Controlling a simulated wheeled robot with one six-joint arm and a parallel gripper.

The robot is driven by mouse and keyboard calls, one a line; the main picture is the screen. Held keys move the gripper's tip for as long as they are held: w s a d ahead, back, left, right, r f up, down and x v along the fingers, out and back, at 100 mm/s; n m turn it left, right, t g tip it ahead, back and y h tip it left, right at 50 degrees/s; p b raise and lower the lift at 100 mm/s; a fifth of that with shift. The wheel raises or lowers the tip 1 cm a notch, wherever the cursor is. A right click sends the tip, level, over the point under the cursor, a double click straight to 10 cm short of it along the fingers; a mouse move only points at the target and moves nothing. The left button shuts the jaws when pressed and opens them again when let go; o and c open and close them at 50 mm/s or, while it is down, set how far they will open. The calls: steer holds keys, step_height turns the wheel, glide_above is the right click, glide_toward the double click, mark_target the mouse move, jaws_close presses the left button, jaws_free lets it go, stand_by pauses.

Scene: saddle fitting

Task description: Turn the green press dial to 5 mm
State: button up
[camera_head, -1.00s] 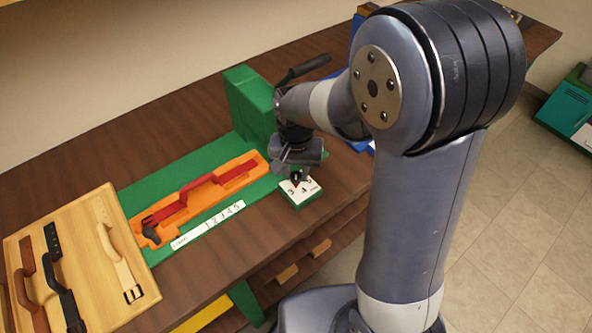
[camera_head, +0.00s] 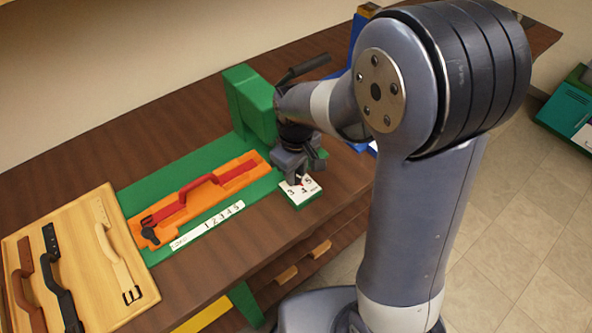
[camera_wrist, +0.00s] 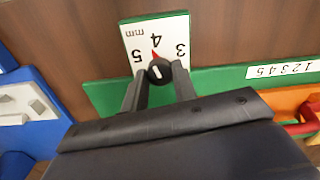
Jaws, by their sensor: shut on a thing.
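The press dial is a small green block with a white card (camera_wrist: 170,30) marked 3, 4, 5 and mm, seen at the top of the wrist view. Its round black knob (camera_wrist: 160,71) has a white line, and a red pointer (camera_wrist: 154,54) beside it points close to 4. My gripper (camera_wrist: 158,80) has one finger on each side of the knob and is shut on it. In the head view my gripper (camera_head: 297,178) is over the back edge of the card (camera_head: 302,192), hiding the knob.
The green press (camera_head: 250,105) stands behind my gripper, with a black lever. An orange tray (camera_head: 240,175) holding a red strap and a numbered white strip (camera_head: 207,226) lie to the left. A wooden board (camera_head: 85,255) with several straps is at far left.

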mark_target(296, 175)
steer(key=n, duration=0.4)
steer(key=shift+n, duration=2.3)
steer(key=o, duration=1)
step_height(296, 175, up, 11)
steer(key=shift+f, duration=0.15)
